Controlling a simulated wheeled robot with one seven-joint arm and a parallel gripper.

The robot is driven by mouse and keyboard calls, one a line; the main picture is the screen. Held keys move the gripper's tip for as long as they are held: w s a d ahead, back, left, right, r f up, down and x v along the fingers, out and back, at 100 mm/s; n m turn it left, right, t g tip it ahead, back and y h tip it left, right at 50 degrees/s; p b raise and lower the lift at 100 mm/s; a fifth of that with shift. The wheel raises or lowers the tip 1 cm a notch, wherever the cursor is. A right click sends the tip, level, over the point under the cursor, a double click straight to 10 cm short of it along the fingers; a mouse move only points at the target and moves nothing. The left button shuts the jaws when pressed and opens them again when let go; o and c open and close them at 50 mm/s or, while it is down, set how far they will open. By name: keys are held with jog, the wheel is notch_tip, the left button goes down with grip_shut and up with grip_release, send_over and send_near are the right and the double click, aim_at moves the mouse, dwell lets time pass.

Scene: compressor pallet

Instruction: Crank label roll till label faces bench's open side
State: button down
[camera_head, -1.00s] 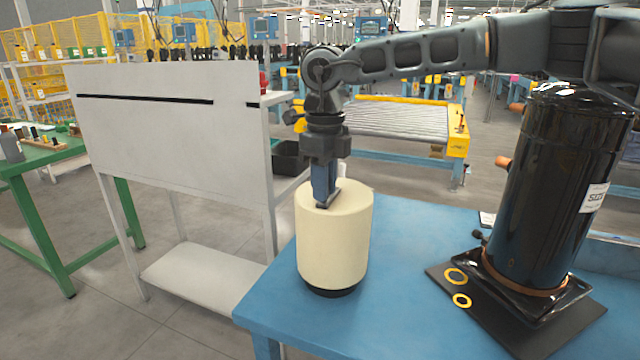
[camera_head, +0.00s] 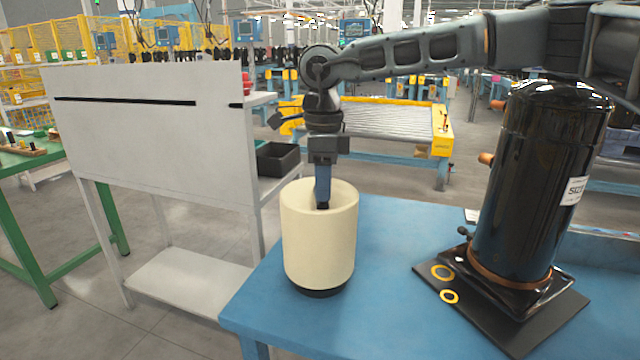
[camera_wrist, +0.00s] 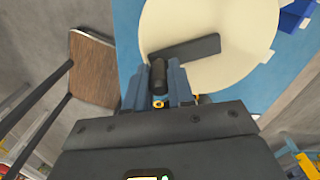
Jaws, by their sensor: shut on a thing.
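The label roll (camera_head: 320,250) is a cream cylinder standing upright on a dark base (camera_head: 319,291) at the left end of the blue bench (camera_head: 400,290). No label shows on the side facing the head camera. In the wrist view its round top (camera_wrist: 240,60) carries a dark crank bar (camera_wrist: 190,48) with an upright dark knob (camera_wrist: 158,76). My gripper (camera_head: 322,205) points down at the roll's top and is shut on the crank's knob; in the wrist view its fingers (camera_wrist: 158,88) stand on both sides of the knob. The fingers partly hide the crank in the head view.
A black compressor (camera_head: 540,180) stands on a dark plate (camera_head: 500,318) at the right of the bench, with two yellow rings beside it. A white panel stand (camera_head: 150,140) is left of the bench. Bare blue bench top lies between roll and compressor.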

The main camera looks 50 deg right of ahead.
jog(key=shift+s+d, duration=0.1)
jog(key=shift+d, duration=0.05)
dwell(0.4)
jog(key=c, duration=1)
grip_release()
jog(key=shift+o, duration=0.2)
jog(key=shift+r, duration=0.1)
notch_tip(320, 180, up, 8)
jog(key=shift+f, duration=0.2)
